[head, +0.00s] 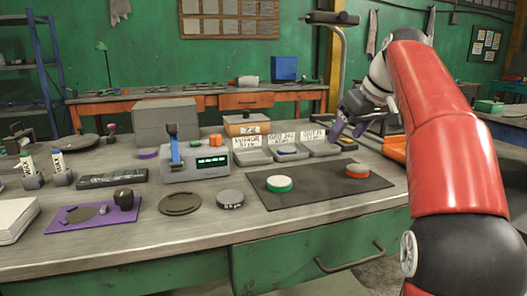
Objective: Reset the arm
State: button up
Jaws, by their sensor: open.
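My gripper (350,126) is in the head view, at the end of my red arm on the right. It hangs in the air over the back right of the workbench (140,246), near the small labelled trays (318,148). Its fingers look purple and are small in the picture. I see nothing held between them. My arm hides part of the bench's right end.
A dark mat (325,186) holds a green-and-white puck (279,184) and a red-and-white puck (356,171). A grey device with a blue lever (195,164) stands mid-bench. A purple plate (95,216) lies left. An orange tray (394,148) is beside my arm.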

jog(key=s+a+f+m+h, duration=0.1)
jog(key=s+a+f+m, duration=0.1)
jog(key=s+f, duration=1.1)
jog(key=s+a+f+m+h, duration=0.2)
jog(key=s+f+m, duration=0.1)
jog(key=s+f, duration=1)
jog(key=s, duration=0.4)
jog(key=shift+s+m, duration=0.25)
jog(key=shift+m, duration=0.15)
